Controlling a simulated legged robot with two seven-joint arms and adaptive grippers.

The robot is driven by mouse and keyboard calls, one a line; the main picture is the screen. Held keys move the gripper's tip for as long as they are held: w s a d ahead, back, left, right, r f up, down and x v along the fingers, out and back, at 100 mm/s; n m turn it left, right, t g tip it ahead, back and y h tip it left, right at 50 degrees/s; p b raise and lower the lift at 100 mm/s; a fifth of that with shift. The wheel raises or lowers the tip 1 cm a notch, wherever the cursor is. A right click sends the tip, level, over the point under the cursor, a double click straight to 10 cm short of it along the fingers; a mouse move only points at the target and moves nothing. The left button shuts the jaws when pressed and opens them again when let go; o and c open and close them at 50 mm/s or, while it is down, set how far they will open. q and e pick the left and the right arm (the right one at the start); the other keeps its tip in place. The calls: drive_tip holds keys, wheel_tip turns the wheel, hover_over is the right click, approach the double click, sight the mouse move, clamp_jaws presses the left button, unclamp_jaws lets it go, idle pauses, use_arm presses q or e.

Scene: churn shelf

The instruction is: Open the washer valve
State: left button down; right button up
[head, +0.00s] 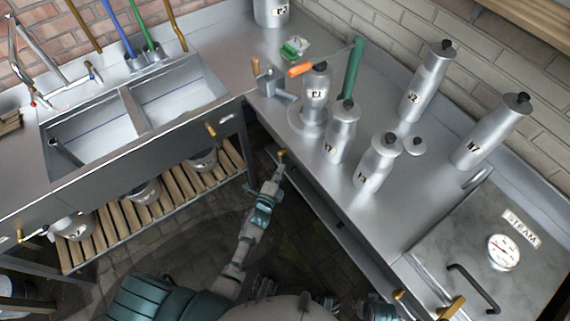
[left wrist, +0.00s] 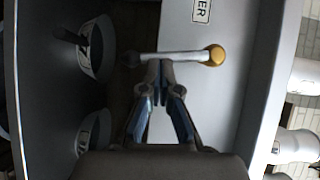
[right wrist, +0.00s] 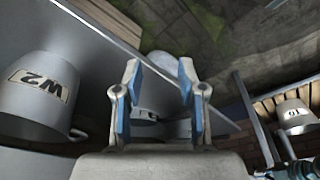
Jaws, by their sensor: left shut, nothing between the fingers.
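In the left wrist view a valve lever (left wrist: 180,57), a pale bar with a gold knob (left wrist: 216,54), lies crosswise in front of a grey panel. A label (left wrist: 201,10) on the panel is partly cut off and ends in "ER". My left gripper (left wrist: 160,68) is shut and empty, its tips at or very close to the lever's middle; contact is unclear. In the head view the left gripper (head: 278,170) is at the counter's inner corner, below a gold knob (head: 281,153). My right gripper (right wrist: 160,78) is open and empty in the right wrist view.
A double sink (head: 125,110) is at left, above a slatted shelf (head: 150,220) with buckets. A steam box with a gauge (head: 503,252) is at right. A W2 bucket (right wrist: 40,95) is beside the right gripper.

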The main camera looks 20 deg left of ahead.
use_arm(q)
drive_tip(key=shift+w+a+f+m+t+b, duration=0.15)
drive_tip(key=shift+w+a+m+t+b, duration=0.15)
drive_tip(key=shift+m+t+b, duration=0.55)
use_arm(e)
drive_tip(key=w+a+r+t, duration=0.1)
drive_tip(key=w+r+t, duration=0.2)
drive_tip(key=w+r, duration=0.1)
drive_tip(key=shift+w+a+y, duration=0.3)
drive_tip(key=shift+y, duration=0.1)
use_arm(q)
drive_tip(key=shift+g, duration=0.35)
drive_tip(key=shift+s+n, duration=0.1)
drive_tip(key=shift+n, duration=0.15)
